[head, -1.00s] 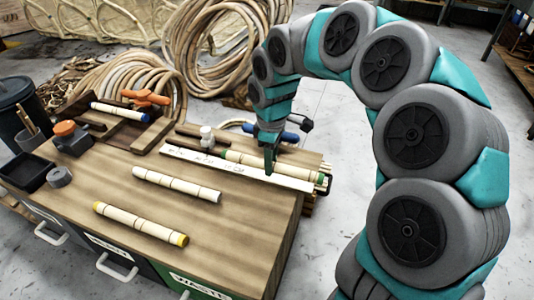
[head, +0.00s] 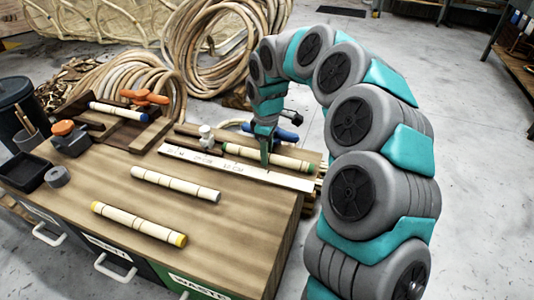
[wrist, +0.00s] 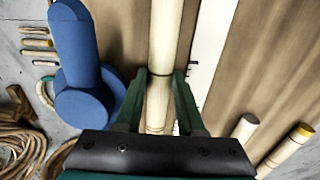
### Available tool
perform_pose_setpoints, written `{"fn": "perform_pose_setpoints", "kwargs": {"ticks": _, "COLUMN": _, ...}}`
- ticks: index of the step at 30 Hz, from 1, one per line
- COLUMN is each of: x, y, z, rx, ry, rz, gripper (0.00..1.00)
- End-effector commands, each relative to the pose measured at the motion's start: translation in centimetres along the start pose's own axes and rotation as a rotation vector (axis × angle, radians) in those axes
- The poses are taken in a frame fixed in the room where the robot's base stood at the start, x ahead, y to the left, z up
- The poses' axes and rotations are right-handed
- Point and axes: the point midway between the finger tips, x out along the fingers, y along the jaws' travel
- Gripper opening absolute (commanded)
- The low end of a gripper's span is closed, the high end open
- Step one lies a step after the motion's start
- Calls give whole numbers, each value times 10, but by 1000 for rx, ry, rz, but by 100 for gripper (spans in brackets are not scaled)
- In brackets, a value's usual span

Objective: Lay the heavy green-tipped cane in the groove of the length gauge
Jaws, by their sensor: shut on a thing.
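The heavy green-tipped cane (head: 240,155) is pale with green ends and lies along the far side of the white marked strip of the length gauge (head: 200,161). My gripper (head: 265,162) points down at the cane's middle. In the wrist view, my gripper (wrist: 159,95) has one finger on each side of the cane (wrist: 165,40), shut on it. The white strip (wrist: 208,50) runs beside the cane, to its right. The groove is hidden, and I cannot tell whether the cane is raised or resting.
A blue-tipped cane (head: 118,111) rests in a wooden rack.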

Motion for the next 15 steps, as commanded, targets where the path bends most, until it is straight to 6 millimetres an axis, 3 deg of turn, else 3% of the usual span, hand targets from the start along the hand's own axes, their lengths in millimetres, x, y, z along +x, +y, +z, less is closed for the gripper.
{"fn": "perform_pose_setpoints", "kwargs": {"ticks": 9, "x": 2, "y": 0, "z": 1, "rx": 1, "ry": -2, "rz": 0, "gripper": 0}}
{"fn": "perform_pose_setpoints", "kwargs": {"ticks": 10, "x": 2, "y": 0, "z": 0, "rx": 1, "ry": -1, "rz": 1, "gripper": 41}}
{"fn": "perform_pose_setpoints", "kwargs": {"ticks": 15, "x": 2, "y": 0, "z": 0, "rx": 1, "ry": -1, "rz": 1, "gripper": 60}}
